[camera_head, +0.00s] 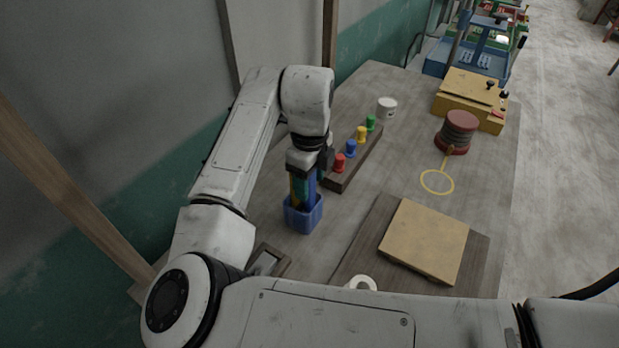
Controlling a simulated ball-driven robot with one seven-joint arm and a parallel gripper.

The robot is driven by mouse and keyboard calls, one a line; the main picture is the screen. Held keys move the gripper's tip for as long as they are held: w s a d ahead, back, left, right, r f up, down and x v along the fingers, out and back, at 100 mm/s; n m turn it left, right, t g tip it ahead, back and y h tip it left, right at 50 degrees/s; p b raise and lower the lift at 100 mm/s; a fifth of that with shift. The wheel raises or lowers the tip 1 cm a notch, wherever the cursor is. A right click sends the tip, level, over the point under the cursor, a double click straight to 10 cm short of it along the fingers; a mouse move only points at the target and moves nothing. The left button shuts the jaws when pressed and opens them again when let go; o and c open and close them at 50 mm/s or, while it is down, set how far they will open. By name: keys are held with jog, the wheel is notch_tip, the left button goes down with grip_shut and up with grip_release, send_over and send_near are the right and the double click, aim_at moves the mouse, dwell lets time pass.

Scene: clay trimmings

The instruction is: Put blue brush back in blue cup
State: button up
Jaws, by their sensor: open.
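The blue cup (303,216) stands on the table below the wrist of my arm, left of the table's middle. Several upright handles show in it, among them a yellow one (294,188) and a blue one (311,186), which may be the blue brush. The blue handle looks to be inside the cup, but its lower end is hidden by the cup wall. My gripper (311,165) is right above the cup, around or close to the handle tops. Its fingers are mostly hidden by the wrist. It is open, and contact with a handle cannot be made out.
A dark rack (356,163) with red, blue, yellow and green pegs lies right of the cup. A white cup (386,107), a yellow box (470,98), a red-ended spool (457,132) and a tan board (424,240) are farther right. A yellow ring (437,182) marks bare table.

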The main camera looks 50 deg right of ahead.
jog(key=r, duration=0.3)
jog(key=r+b, duration=0.1)
jog(key=r, duration=0.3)
jog(key=r+b, duration=0.1)
jog(key=r, duration=0.2)
jog(key=shift+s+d+r, duration=0.15)
jog(key=shift+s+r, duration=0.2)
jog(key=shift+r, duration=0.05)
jog(key=shift+s, duration=0.1)
